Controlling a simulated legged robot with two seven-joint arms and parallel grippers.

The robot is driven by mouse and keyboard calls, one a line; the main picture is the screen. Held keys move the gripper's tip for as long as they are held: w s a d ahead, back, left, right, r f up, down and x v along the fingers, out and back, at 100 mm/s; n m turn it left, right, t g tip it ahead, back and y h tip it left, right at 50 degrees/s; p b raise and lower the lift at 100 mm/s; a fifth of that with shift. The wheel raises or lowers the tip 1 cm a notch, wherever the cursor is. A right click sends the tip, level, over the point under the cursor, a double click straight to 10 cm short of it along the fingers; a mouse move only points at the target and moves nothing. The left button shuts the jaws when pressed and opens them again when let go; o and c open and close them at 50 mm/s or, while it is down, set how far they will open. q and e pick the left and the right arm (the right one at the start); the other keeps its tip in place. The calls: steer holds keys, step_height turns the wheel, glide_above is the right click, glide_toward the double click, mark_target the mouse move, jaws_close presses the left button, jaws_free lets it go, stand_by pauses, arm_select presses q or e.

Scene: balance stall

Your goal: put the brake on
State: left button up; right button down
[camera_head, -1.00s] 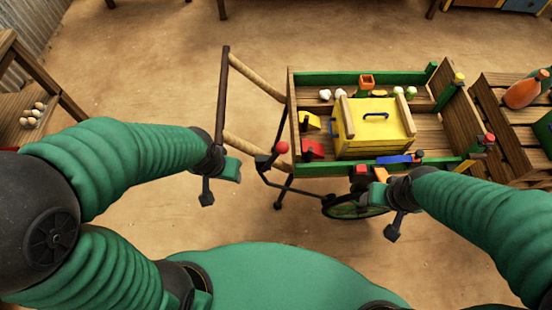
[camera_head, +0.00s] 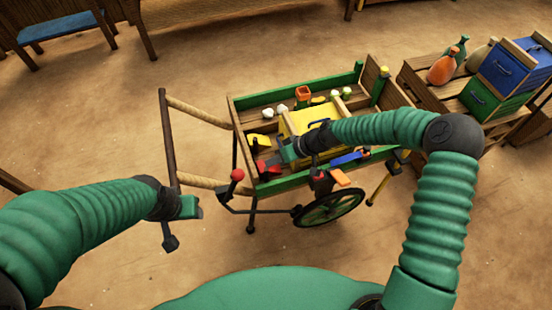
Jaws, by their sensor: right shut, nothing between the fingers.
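The cart (camera_head: 290,183) stands ahead of me with its spoked wheel (camera_head: 330,208) on the near side. A dark lever with a red knob (camera_head: 237,174) rises at the cart's near left corner. A dark rod runs from its foot toward the wheel. My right gripper (camera_head: 289,155) is shut and empty over the near left part of the cart bed, right of the knob and apart from it. It hides part of the yellow box. My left gripper (camera_head: 190,207) appears shut and empty, left of and below the knob, by the cart's handle.
A yellow box (camera_head: 295,122) and small goods lie in the cart bed. The cart's handle bar (camera_head: 168,130) and shafts reach left. A pallet (camera_head: 425,88) with bottles and blue and green boxes stands right. The near sandy floor is open.

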steer(key=a+f+p, duration=0.1)
steer(key=a+f, duration=0.2)
steer(key=a, duration=0.4)
steer(key=shift+s+f, duration=0.2)
steer(key=shift+s, duration=0.1)
steer(key=shift+r, duration=0.1)
